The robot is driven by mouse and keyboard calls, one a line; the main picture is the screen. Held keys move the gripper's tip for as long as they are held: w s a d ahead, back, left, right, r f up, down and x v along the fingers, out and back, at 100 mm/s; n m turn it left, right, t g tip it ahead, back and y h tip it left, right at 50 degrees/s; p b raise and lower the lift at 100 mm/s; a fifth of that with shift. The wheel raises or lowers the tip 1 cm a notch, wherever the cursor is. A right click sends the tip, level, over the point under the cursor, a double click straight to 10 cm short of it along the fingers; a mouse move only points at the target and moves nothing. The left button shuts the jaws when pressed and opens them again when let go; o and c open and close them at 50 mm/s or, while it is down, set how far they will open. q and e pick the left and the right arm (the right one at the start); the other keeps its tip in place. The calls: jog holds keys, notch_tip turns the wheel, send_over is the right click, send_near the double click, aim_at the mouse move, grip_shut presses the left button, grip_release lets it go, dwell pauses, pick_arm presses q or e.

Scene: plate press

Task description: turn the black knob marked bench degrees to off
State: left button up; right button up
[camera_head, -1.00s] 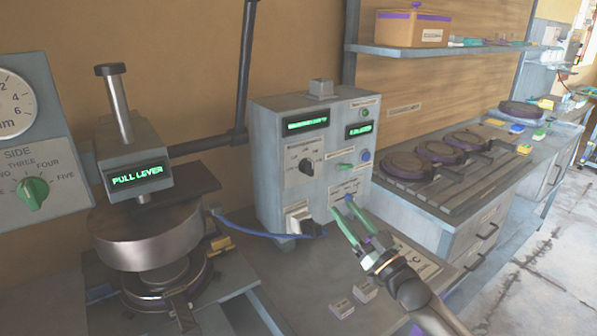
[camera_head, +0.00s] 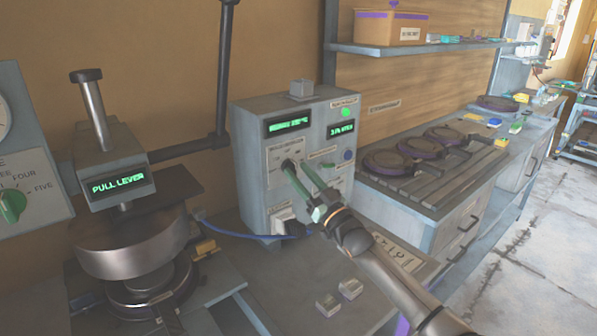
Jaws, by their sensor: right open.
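The black knob (camera_head: 288,164) sits on a pale marked plate on the front of the grey control box (camera_head: 250,150). My right gripper (camera_head: 296,168) reaches up to it from the lower right with its green-sided fingers. The fingers are open, with their tips at the knob and covering most of it. I cannot tell whether they touch it or which mark the knob points to. The plate's lettering is too small to read. My left gripper is not clearly in view.
A press with a "PULL LEVER" display (camera_head: 118,183) stands at the left, with a green knob (camera_head: 12,205) beside it. Two small blocks (camera_head: 338,297) lie on the bench before the box. Several round dark plates (camera_head: 395,160) lie on the slatted rack at right.

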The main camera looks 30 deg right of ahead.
jog(key=shift+w+r, duration=0.2)
jog(key=shift+w, duration=0.25)
grip_shut()
dwell(0.4)
